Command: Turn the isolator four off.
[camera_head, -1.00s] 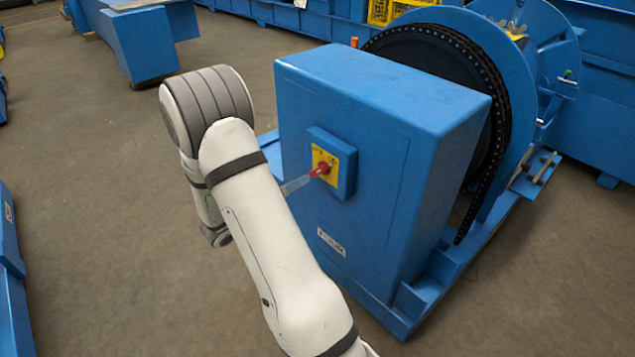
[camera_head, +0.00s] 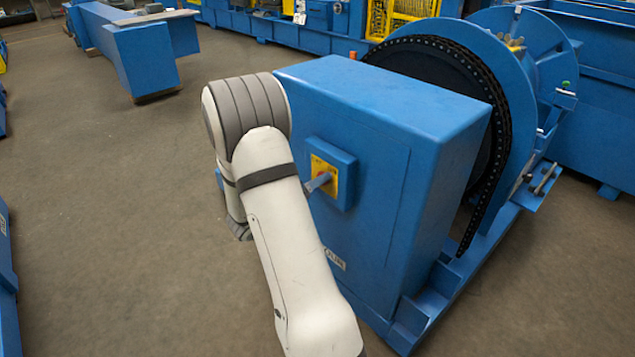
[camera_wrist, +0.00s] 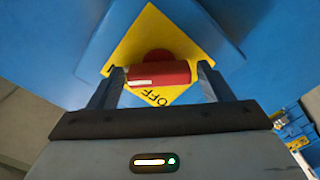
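The isolator is a red knob (camera_wrist: 160,74) on a yellow plate (camera_wrist: 122,62) bearing the word OFF. In the wrist view the knob's bar lies roughly level, across the picture, with OFF just below it. In the head view the yellow plate (camera_head: 330,172) sits on a small blue box on the cabinet's front face. My gripper (camera_wrist: 161,67) is open, with one finger beyond each end of the knob and slim gaps showing. In the head view, a grey fingertip (camera_head: 318,182) is in front of the plate, and my arm hides the rest of the gripper.
The blue cabinet (camera_head: 375,150) stands beside a large chain wheel (camera_head: 470,80) on a blue frame. A small label (camera_head: 330,256) is low on the cabinet, too small to read surely. Open floor (camera_head: 110,210) lies to the left. Blue machinery and yellow guards (camera_head: 405,15) stand behind.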

